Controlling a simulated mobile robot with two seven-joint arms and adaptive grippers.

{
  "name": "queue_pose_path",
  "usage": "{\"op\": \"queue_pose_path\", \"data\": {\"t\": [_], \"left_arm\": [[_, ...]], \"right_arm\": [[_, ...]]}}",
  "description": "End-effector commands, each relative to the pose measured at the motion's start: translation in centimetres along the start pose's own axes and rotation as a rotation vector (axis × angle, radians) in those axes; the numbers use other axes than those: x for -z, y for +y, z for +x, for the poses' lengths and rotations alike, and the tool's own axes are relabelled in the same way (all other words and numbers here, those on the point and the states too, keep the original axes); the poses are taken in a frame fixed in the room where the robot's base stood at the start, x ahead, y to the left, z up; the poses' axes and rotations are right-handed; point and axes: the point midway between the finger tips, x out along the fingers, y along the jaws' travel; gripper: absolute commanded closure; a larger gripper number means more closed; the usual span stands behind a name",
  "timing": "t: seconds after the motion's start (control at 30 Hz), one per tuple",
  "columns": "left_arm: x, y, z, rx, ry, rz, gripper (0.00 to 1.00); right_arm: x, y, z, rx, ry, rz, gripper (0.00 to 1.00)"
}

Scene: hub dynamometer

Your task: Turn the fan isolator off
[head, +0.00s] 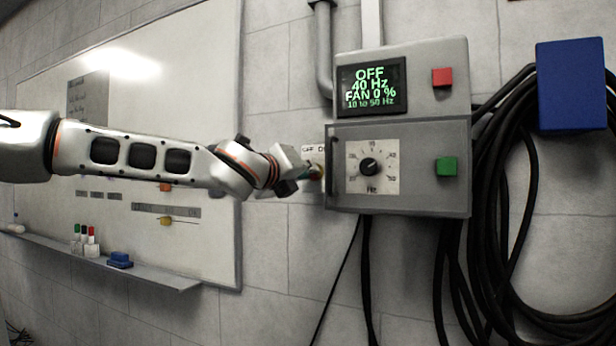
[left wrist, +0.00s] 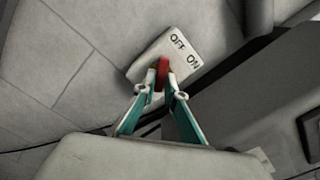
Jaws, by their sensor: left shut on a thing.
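The fan isolator is a pale box with OFF and ON lettering; its plate (left wrist: 180,50) shows in the left wrist view, and in the head view its top (head: 312,153) shows on the wall left of the grey control box. Its red handle (left wrist: 163,68) sits between the fingertips of my left gripper (left wrist: 161,84). That gripper, also in the head view (head: 312,174), is shut on the handle. The fingers partly hide the handle, and I cannot tell exactly which label it points to. My right gripper is in neither view.
The grey control box (head: 345,192) has a dial (head: 369,166), a red button (head: 442,77), a green button (head: 446,166) and a screen (head: 371,86) reading OFF, 40 Hz, FAN 0 %. Black cables (head: 530,200) hang at right. A whiteboard (head: 200,80) is behind my arm.

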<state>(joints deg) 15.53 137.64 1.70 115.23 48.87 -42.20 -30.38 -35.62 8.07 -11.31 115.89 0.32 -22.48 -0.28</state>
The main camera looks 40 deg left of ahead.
Motion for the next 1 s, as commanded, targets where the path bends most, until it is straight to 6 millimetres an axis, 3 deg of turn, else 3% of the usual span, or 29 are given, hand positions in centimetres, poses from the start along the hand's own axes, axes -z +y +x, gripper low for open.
{"op": "queue_pose_path", "data": {"t": [0.33,0.9,0.93,1.0], "left_arm": [[0.20,0.09,0.03,-0.001,0.003,-0.149,1.00],[0.15,0.06,0.00,-0.001,0.003,-0.180,1.00],[0.15,0.05,0.00,-0.001,0.003,-0.181,0.84],[0.14,0.05,0.00,-0.001,0.003,-0.180,0.72]], "right_arm": [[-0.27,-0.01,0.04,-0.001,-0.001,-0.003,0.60],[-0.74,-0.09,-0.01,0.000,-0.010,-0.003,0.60],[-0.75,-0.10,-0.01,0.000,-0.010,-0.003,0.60],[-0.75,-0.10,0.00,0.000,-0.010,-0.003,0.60]]}}
